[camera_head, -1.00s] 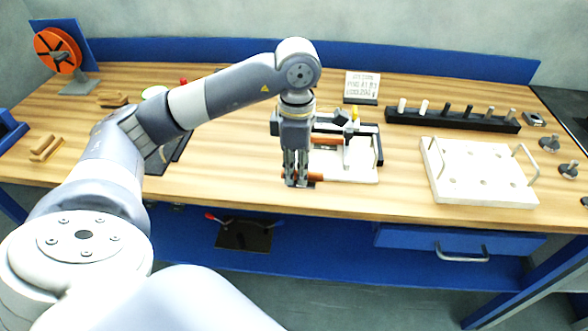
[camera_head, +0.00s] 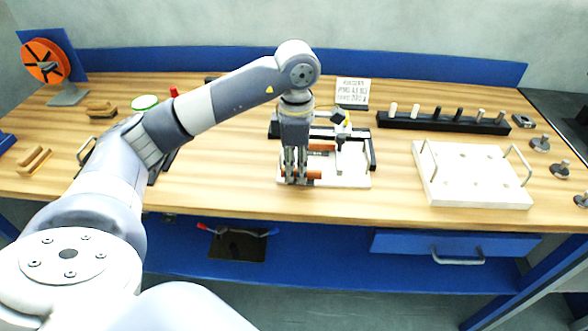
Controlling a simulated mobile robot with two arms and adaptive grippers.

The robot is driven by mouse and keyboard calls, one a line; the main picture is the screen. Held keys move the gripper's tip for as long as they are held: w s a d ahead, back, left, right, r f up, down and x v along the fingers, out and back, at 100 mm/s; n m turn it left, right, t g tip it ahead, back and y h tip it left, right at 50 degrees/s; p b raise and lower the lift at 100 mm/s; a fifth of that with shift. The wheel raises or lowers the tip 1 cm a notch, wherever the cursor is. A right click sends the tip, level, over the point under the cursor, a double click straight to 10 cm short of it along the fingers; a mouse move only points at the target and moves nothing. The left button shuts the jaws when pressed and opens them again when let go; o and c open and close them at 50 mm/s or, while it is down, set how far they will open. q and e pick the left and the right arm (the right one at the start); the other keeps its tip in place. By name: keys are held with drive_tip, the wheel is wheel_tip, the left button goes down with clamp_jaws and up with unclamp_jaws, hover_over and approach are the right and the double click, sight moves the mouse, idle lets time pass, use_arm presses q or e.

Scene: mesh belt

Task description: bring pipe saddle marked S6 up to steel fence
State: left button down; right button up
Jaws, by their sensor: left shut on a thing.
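My left gripper (camera_head: 297,181) points straight down at the front left of a white fixture plate (camera_head: 352,181). It is shut on a small orange-brown piece (camera_head: 314,174), which looks like the pipe saddle and shows beside the fingers. The fingers hide most of it, and no S6 mark can be read. A second orange-brown piece (camera_head: 322,146) lies farther back on the fixture, partly behind the gripper. My right gripper is not in view.
A black rail (camera_head: 372,152) edges the fixture's right side. A white block with handles (camera_head: 470,178) stands to the right, with a black peg rack (camera_head: 440,123) behind. A small sign (camera_head: 353,91) stands behind the fixture. Bare wood lies along the table's front.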

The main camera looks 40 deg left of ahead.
use_arm(q)
drive_tip(key=shift+w+a+f+b, duration=0.15)
drive_tip(key=shift+w+f, duration=0.1)
drive_tip(key=shift+w, duration=0.55)
drive_tip(key=shift+w+a+f+b, duration=0.2)
drive_tip(key=shift+w, duration=0.55)
drive_tip(key=shift+w+a+f+b, duration=0.15)
drive_tip(key=shift+w+f, duration=0.1)
drive_tip(key=shift+w, duration=0.55)
drive_tip(key=shift+w+d, duration=0.5)
drive_tip(key=shift+d, duration=0.35)
drive_tip(key=c, duration=1.4)
unclamp_jaws()
drive_tip(key=shift+c, duration=0.2)
drive_tip(key=shift+r, duration=0.15)
wheel_tip(320, 180, up, 12)
